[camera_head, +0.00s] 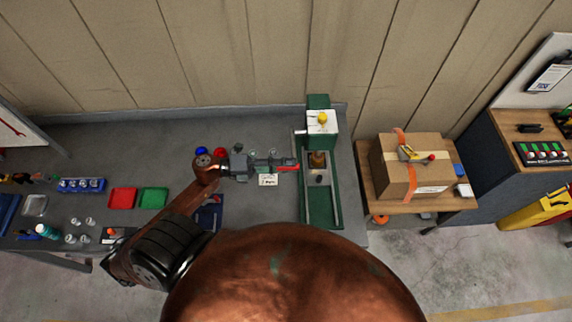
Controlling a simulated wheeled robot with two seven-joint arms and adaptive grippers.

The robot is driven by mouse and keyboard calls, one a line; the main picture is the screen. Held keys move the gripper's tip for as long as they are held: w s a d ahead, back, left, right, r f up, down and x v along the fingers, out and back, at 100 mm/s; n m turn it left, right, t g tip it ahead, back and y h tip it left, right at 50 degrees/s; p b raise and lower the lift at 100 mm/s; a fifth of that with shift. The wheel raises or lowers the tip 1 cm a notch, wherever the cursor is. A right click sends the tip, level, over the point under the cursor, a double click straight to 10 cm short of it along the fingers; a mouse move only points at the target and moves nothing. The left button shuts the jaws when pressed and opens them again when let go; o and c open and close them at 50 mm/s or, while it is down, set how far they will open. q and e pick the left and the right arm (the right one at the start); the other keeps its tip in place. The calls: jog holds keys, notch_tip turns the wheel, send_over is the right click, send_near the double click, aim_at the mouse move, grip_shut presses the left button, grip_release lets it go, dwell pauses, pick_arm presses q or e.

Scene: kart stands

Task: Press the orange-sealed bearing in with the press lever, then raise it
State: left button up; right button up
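The green press (322,208) stands at the back right of the grey bench, with a white-topped head and a yellow knob (322,118). A small brownish part (317,159) sits in the press under the head. No orange-sealed bearing can be made out there. My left gripper (284,165) reaches in from the left and points right at the press's left side. A red piece (288,169) shows at its fingertips. Whether the fingers are shut on it, and whether it is the lever's grip, is too small to tell. My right gripper is not in view.
A red tray (122,198), a green tray (154,198) and a blue rack (81,185) lie on the bench's left. A small label card (268,180) is below my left gripper. Right of the press, a cardboard box (413,172) stands on a wooden table. My copper-coloured arm covers the bottom middle.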

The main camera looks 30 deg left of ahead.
pick_arm(q)
jog(key=v, duration=1.2)
